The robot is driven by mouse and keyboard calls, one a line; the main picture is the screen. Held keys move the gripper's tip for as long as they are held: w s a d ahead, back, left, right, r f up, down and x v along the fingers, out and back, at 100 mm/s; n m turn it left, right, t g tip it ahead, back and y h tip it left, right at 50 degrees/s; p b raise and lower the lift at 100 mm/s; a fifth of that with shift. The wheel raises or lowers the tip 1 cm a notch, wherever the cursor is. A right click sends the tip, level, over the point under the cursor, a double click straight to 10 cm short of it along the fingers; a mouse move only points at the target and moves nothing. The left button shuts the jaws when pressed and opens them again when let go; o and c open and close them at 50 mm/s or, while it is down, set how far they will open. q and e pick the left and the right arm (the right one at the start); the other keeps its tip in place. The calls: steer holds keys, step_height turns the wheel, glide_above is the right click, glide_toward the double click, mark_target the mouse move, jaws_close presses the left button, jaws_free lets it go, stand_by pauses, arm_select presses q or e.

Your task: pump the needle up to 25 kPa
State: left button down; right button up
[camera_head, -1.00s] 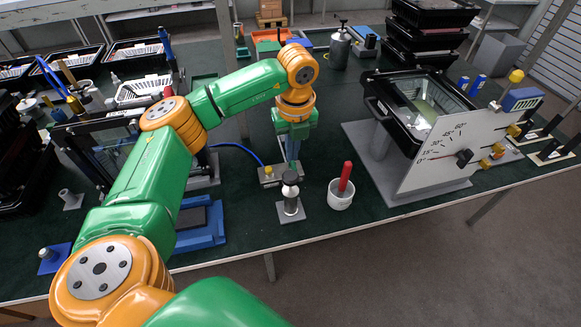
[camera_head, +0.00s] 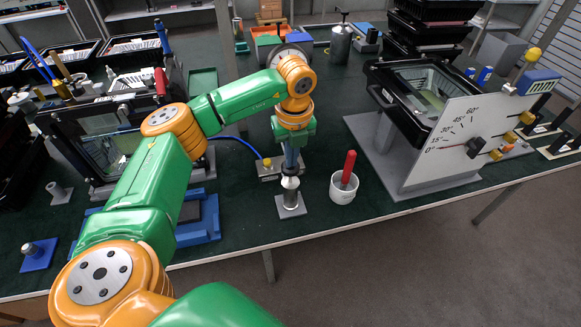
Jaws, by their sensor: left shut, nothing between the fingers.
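My left gripper (camera_head: 291,168) points straight down, shut and empty, directly over the small hand pump (camera_head: 290,184). The pump is a light, narrow cylinder upright on a square grey base plate (camera_head: 290,207) near the front edge of the table. The gripper's tip is at the pump's top and hides its dark knob; I cannot tell whether it touches or presses it. Behind it, a blue hose (camera_head: 238,142) runs to a fitting on a small metal block (camera_head: 268,168). My right gripper is not in view.
A white cup (camera_head: 342,191) with a red-handled tool stands right of the pump. A blue tray (camera_head: 205,232) lies left. The table's front edge is close.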

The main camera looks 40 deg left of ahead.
arm_select(q)
step_height(320, 180, down, 4)
steer(key=b, duration=0.3)
steer(key=shift+s+f, duration=0.1)
steer(key=shift+f, duration=0.05)
steer(key=shift+s+d+r, duration=0.1)
steer(key=shift+d+r, duration=0.1)
steer(key=shift+r, duration=0.05)
steer(key=shift+s+d+r+p, duration=0.25)
steer(key=shift+s+d, duration=0.15)
steer(key=shift+d, duration=0.15)
steer(key=shift+s+d+r+p, duration=0.2)
steer(key=shift+s+d, duration=0.2)
steer(key=shift+d, duration=0.15)
steer(key=b, duration=0.1)
glide_toward(292, 169)
steer(key=shift+s+d+f, duration=0.3)
steer(key=shift+d+f, duration=0.15)
steer(key=shift+f, duration=0.15)
steer(key=shift+s+d+f, duration=0.3)
steer(key=shift+d+f, duration=0.15)
steer(key=shift+f, duration=0.1)
